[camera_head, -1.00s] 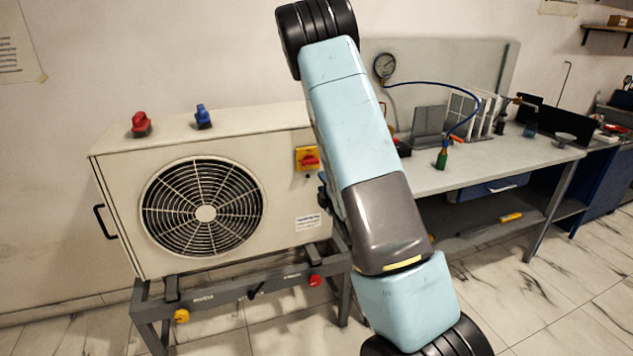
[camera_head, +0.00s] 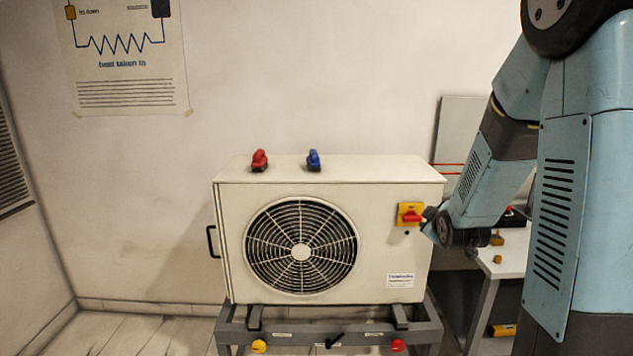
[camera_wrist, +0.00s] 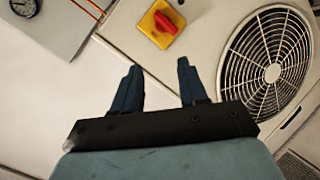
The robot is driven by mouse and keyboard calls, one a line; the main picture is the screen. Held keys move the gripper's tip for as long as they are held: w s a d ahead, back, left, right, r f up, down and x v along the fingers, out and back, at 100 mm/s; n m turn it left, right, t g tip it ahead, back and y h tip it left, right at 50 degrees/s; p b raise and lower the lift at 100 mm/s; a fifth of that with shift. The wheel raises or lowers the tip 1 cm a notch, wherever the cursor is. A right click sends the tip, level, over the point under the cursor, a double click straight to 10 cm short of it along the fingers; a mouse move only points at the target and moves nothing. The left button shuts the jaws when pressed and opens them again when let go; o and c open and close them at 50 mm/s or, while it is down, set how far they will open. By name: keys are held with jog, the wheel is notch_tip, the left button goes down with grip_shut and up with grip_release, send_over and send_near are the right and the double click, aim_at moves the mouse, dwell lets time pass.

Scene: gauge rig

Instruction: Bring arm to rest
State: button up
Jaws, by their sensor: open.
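My arm stands at the right of the head view, folded and bent down toward the right end of the fan unit (camera_head: 325,190). My gripper (camera_wrist: 158,75) shows in the wrist view with its two dark fingers apart and nothing between them. Beyond the fingers are the unit's cream casing and a yellow switch plate with a red knob (camera_wrist: 163,23). In the head view this red knob (camera_head: 411,217) is just left of my wrist. The fingertips are small and hard to make out there, and I cannot tell whether they touch the knob.
Red (camera_head: 260,160) and blue (camera_head: 314,160) valve handles stand on top of the unit. A grey stand (camera_head: 300,325) carries the unit. A bench (camera_head: 508,262) is partly hidden behind my arm. A round gauge (camera_wrist: 24,7) shows in the wrist view. The floor at left is clear.

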jog(key=s+a+r+m+g, duration=0.2)
jog(key=s+r+m, duration=0.1)
jog(key=s, duration=0.7)
jog(key=s+a+r+m+g+y, duration=0.1)
jog(key=s+r, duration=0.4)
jog(key=s, duration=0.6)
jog(key=s+a+r+m+g, duration=0.4)
jog(key=s+m, duration=0.1)
jog(key=s, duration=0.5)
jog(key=shift+s+r+m+g, duration=0.3)
jog(key=shift+r+g, duration=0.05)
jog(key=shift+g, duration=0.05)
